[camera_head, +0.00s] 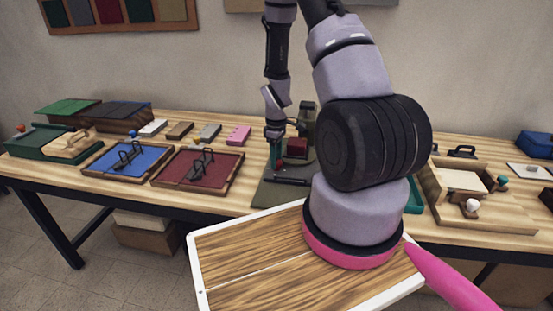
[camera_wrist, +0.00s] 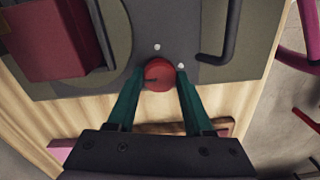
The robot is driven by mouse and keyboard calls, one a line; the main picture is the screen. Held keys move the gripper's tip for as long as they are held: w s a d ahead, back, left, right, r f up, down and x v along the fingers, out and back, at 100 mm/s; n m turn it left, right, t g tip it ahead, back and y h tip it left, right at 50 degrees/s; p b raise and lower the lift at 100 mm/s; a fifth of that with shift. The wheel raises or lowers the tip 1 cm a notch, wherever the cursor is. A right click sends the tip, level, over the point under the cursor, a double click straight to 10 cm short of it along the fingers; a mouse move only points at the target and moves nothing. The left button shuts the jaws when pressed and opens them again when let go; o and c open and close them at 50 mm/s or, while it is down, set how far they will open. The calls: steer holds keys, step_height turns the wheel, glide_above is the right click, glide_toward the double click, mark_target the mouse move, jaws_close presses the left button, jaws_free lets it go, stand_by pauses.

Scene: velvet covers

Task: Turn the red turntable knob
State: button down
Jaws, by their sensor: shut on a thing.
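The round red knob (camera_wrist: 159,73) sits at the edge of a dark grey base (camera_wrist: 185,25) in the wrist view. My gripper (camera_wrist: 160,80) has its two teal fingers closed on the knob, one on each side. A dark red block (camera_wrist: 45,40) stands on a round grey-green plate on the same base, to the left of the knob. In the head view my gripper (camera_head: 274,158) points down at the dark fixture, left of its red block (camera_head: 296,147). The knob itself is hard to make out there.
A black bar handle (camera_wrist: 230,40) rises right of the knob. In the head view, a red-covered tray (camera_head: 222,177) and a blue one (camera_head: 155,158) lie left. A wooden tray (camera_head: 500,218) with small knobs stands right. The table's front edge is near the fixture.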

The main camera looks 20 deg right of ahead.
steer(key=shift+m, duration=0.3)
steer(key=m, duration=0.3)
steer(key=shift+m, duration=0.4)
steer(key=m, duration=0.4)
steer(key=shift+m, duration=0.3)
steer(key=m, duration=0.8)
steer(key=shift+m, duration=0.4)
steer(key=shift+c, duration=1.5)
jaws_free()
